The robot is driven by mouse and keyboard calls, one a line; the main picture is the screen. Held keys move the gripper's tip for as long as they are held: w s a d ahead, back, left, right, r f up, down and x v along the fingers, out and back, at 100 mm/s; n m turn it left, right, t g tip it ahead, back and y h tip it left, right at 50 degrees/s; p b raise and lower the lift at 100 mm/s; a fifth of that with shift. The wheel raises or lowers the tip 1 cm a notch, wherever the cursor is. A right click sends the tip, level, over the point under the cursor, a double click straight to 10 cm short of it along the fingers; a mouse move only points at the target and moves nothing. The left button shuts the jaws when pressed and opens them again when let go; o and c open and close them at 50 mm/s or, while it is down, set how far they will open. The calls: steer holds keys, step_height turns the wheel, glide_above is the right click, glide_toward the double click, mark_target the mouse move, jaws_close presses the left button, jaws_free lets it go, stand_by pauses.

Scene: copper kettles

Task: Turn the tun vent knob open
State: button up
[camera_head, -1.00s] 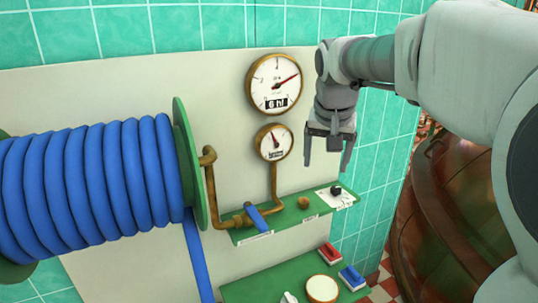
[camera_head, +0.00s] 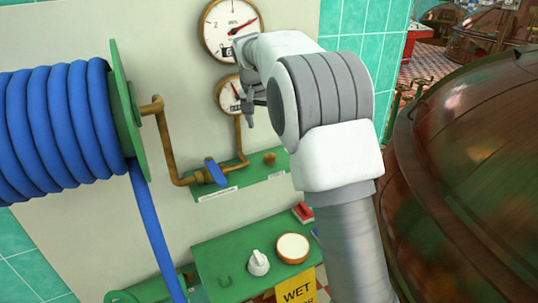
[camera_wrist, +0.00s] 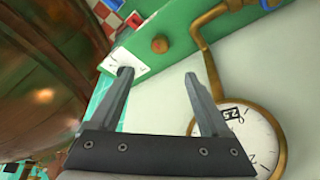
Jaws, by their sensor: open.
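My gripper (camera_wrist: 157,75) is open and empty in the wrist view, its two fingers pointing toward the green upper shelf (camera_wrist: 180,18). The left fingertip overlaps a white dial plate (camera_wrist: 148,58) on that shelf; the black knob seen on it earlier is hidden now. In the head view my gripper (camera_head: 247,108) is partly covered by my arm and overlaps the lower gauge. My arm also covers the shelf's right end, where the plate is. No label naming the tun vent is readable.
A brown round knob (camera_head: 269,158) and a blue-handled valve (camera_head: 215,172) sit along the shelf. Below are a white pointer knob (camera_head: 258,262) and a round white button (camera_head: 293,248). A blue hose reel (camera_head: 60,130) stands left, a copper vessel (camera_head: 465,190) right.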

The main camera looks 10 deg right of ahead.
mark_target(270, 155)
steer(key=b+x, duration=0.1)
steer(key=x, duration=1.3)
steer(key=shift+w+d+f, duration=0.1)
steer(key=shift+f, duration=0.25)
jaws_close()
